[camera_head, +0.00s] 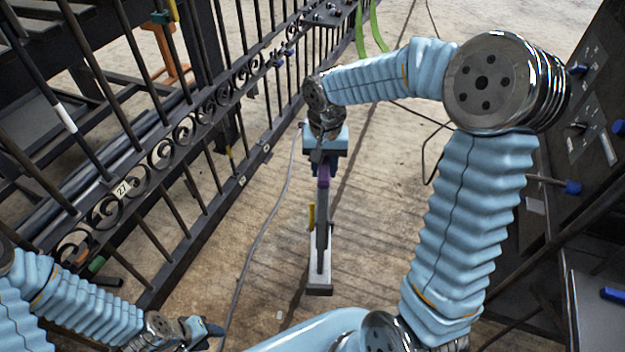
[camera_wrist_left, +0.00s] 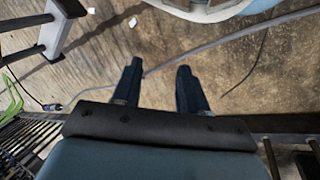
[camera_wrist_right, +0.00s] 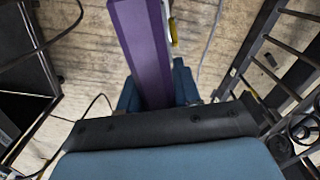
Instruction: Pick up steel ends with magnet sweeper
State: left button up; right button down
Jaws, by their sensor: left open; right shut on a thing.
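The magnet sweeper (camera_head: 321,240) stands nearly upright, a dark shaft with a purple grip (camera_head: 323,174) and a pale flat head (camera_head: 320,278) low over the floor. I cannot tell whether the head touches the floor. My right gripper (camera_wrist_right: 157,88) is shut on the purple grip. My left gripper (camera_head: 205,330) is open and empty at the lower left; its two fingers (camera_wrist_left: 158,75) show apart over the floor in the left wrist view. Small pale pieces lie on the floor (camera_wrist_left: 133,22), one near the sweeper head (camera_head: 279,315). I cannot tell whether they are steel ends.
A grey cable (camera_head: 262,232) lies on the floor between gate and sweeper. A dark panel (camera_head: 598,110) stands at the right. Floor beyond the sweeper is mostly bare.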

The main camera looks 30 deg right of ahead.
jog(key=shift+f+b, duration=2.85)
jog(key=shift+f, duration=0.95)
pick_arm(q)
jog(key=f, duration=0.2)
jog(key=a+f, duration=0.1)
jog(key=f, duration=0.2)
jog(key=shift+w+a+f, duration=0.3)
jog(key=shift+w+a, duration=0.05)
jog(key=shift+a, duration=0.05)
jog(key=shift+r, duration=0.1)
pick_arm(e)
jog(key=shift+r, duration=0.2)
jog(key=shift+r+p, duration=2.65)
jog(key=shift+r, duration=0.75)
pick_arm(q)
notch_tip(320, 180, up, 5)
jog(key=shift+d, duration=0.15)
